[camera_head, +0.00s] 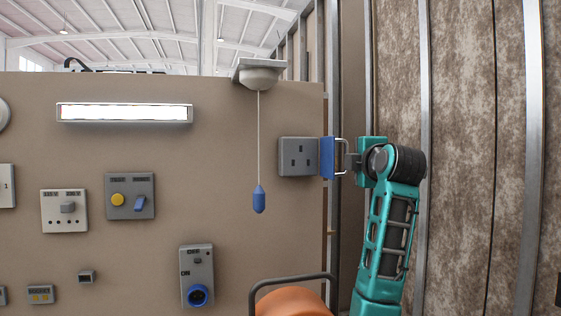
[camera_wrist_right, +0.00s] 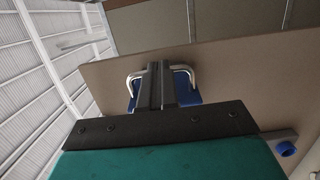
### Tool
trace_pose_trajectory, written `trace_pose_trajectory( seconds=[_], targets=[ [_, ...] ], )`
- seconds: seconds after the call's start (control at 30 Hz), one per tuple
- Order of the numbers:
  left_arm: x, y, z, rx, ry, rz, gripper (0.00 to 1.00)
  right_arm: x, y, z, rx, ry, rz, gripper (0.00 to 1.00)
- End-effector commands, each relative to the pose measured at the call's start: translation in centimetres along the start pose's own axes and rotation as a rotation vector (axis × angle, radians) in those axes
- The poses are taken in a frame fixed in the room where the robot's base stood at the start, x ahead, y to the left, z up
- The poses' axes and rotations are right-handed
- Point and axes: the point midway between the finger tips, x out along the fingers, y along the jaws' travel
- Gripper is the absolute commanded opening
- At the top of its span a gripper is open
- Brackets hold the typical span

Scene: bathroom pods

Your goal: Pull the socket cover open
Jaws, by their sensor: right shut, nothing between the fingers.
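The grey socket (camera_head: 298,156) is on the beige panel, its pin holes uncovered. Its blue cover (camera_head: 327,158) stands swung out at the socket's right edge, with a metal loop handle (camera_head: 342,157) on its right side. The cover (camera_wrist_right: 184,87) and handle (camera_wrist_right: 134,79) also show in the right wrist view. My right gripper (camera_head: 348,161) is at the handle, coming from the right. Its fingers (camera_wrist_right: 161,75) are shut with nothing between them and overlap the handle loop in view; I cannot tell whether they touch it. My left gripper is out of view.
A pull cord with a blue weight (camera_head: 259,199) hangs left of the socket. Switches (camera_head: 130,196) and a blue-ringed outlet (camera_head: 197,276) are further left and below. A brown wall with metal strips (camera_head: 461,150) is close on the right of my arm.

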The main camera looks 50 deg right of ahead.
Motion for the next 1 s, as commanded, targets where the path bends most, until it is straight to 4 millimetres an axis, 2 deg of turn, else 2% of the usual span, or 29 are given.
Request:
trace_pose_trajectory(
  seconds=[0.33, 1.0],
  targets=[
    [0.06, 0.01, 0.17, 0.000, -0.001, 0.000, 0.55, 0.45, -0.07, 0.72, 0.000, 0.000, -0.002, 0.00],
    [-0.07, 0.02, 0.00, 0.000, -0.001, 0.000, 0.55, 0.77, 0.02, 0.30, -0.001, 0.001, -0.001, 0.00]
  ],
)
